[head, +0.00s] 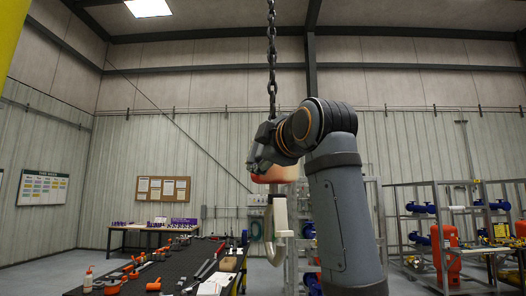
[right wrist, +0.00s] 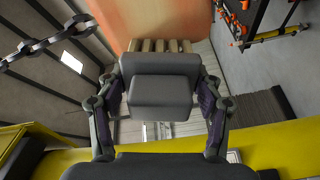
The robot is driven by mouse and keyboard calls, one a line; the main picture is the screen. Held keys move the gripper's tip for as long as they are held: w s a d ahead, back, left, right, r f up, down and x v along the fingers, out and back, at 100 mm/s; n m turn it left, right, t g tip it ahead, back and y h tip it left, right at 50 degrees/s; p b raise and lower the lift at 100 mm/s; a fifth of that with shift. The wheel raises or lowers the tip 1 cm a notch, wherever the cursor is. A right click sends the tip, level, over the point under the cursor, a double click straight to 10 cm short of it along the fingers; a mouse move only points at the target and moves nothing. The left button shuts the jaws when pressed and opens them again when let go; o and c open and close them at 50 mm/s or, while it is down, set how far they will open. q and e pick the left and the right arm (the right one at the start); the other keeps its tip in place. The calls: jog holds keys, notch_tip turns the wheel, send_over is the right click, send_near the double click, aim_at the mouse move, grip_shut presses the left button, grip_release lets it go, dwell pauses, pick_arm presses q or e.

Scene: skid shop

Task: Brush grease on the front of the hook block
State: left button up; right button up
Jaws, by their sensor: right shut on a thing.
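The hook block (head: 275,174) is orange and hangs from a dark chain (head: 271,60), with a pale hook (head: 279,225) below it. My right gripper (head: 258,160) is at the block's front and hides part of it. In the right wrist view my right gripper (right wrist: 160,80) is shut on a dark grey brush (right wrist: 160,92). The brush's tan bristles (right wrist: 160,45) lie over the lower edge of the block's orange face (right wrist: 170,18); they look close to it or touching. I cannot make out grease on the face. My left gripper is not in view.
A dark workbench (head: 170,272) with orange tools and a red-capped bottle (head: 88,280) stands low at the left. A metal rack (head: 445,220) with blue and orange parts stands at the right. The chain also shows in the wrist view (right wrist: 45,42).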

notch_tip(320, 180, up, 2)
jog(key=shift+p, duration=0.65)
jog(key=shift+d, duration=0.15)
jog(key=shift+w+d+f, duration=0.1)
jog(key=shift+w+d, duration=0.2)
jog(key=shift+d, duration=0.55)
jog(key=shift+w+d, duration=0.25)
jog(key=shift+d, duration=0.55)
jog(key=shift+w+d, duration=0.3)
jog(key=shift+d, duration=0.55)
jog(key=shift+w+d, duration=0.3)
jog(key=shift+d, duration=0.55)
